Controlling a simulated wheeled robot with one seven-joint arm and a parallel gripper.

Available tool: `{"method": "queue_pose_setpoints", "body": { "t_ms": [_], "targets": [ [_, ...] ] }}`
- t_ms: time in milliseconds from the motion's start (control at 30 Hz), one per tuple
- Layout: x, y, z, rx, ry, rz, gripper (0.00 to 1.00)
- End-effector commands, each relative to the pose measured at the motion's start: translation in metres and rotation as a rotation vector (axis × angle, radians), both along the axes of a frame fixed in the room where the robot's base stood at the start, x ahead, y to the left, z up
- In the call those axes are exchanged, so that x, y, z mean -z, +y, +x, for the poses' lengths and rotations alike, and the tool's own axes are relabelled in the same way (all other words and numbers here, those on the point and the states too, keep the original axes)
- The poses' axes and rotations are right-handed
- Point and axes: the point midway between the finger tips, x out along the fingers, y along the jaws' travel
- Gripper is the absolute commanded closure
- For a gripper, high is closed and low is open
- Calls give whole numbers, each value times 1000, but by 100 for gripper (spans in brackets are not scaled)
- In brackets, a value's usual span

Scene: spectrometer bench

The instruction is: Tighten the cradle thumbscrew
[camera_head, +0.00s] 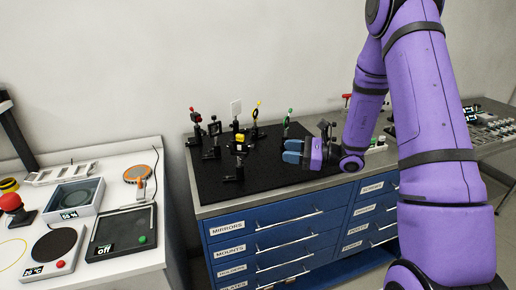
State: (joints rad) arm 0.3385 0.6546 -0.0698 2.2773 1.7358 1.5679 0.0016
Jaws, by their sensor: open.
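My gripper (286,151) is over the right part of the black optical breadboard (265,176), its blue fingertips pointing left. It is open, with nothing visible between the fingers. Several small optic mounts stand left of it and behind it. One has a yellow top (239,138), one a red top (194,115), and one a green top (289,113) just behind my gripper. A cradle or its thumbscrew cannot be picked out for certain at this size. My gripper and wrist hide part of the board's right side.
The breadboard lies on a blue drawer cabinet (275,240). A white card (236,107) and a black mount (238,168) stand on the board. A white bench (75,278) with instruments is at left, across a gap. The board's front left is clear.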

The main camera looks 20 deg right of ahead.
Motion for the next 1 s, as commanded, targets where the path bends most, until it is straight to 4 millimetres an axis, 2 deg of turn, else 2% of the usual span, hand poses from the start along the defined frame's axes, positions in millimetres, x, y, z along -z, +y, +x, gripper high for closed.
{"method": "queue_pose_setpoints", "body": {
  "t_ms": [100, 233, 700, 1000],
  "targets": [
    [7, -4, 4, 27, 7, 17, 57],
    [7, 3, 10, 29, 7, 19, 57],
    [7, 67, 51, 27, 8, 18, 57],
    [7, 84, 63, 29, 6, 17, 57]
  ]
}}
